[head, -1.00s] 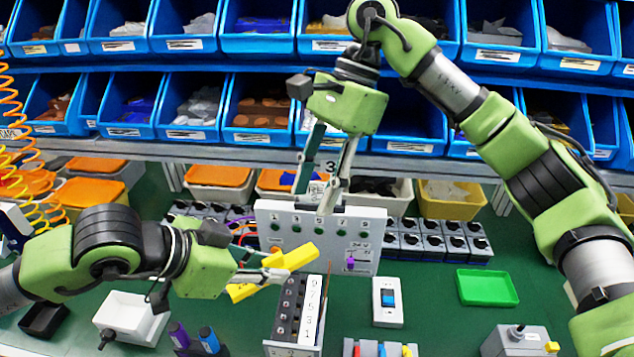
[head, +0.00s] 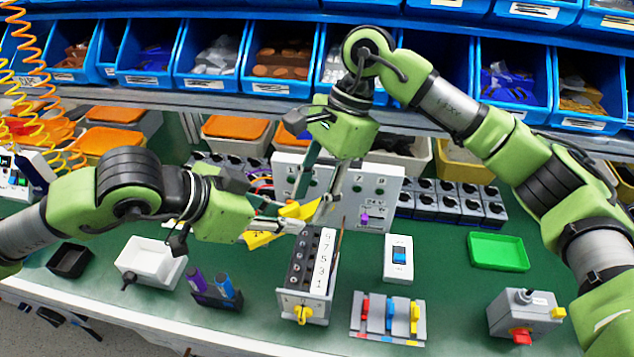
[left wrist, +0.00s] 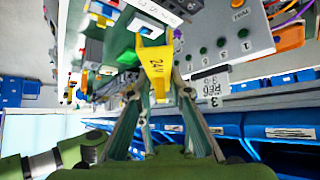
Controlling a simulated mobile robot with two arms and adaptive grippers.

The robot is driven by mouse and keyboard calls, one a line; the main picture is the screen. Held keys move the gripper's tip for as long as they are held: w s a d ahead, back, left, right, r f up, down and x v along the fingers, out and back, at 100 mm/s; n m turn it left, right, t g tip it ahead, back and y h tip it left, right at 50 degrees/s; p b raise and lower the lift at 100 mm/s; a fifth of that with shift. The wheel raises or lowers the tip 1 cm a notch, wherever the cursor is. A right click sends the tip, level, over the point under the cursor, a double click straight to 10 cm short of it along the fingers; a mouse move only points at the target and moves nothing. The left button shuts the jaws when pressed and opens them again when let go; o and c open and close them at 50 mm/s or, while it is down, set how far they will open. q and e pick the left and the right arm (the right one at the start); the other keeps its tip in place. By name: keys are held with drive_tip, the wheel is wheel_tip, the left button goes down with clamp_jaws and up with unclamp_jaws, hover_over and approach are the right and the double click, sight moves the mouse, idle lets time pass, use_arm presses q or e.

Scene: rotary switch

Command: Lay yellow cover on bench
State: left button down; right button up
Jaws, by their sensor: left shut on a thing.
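The yellow cover (head: 262,240) is held in my left gripper (head: 286,218), above the bench just behind and left of the grey terminal block. The green bench (head: 440,290) lies below.
The terminal block (head: 318,270) with a yellow knob stands below the grippers. The grey panel (head: 378,190) stands behind. A white switch (head: 398,258), coloured-lever block (head: 388,318), green tray (head: 498,251) and white box (head: 150,262) are around. Bare bench lies at centre right.

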clamp_jaws()
use_arm(q)
drive_tip(key=c, duration=1.8)
unclamp_jaws()
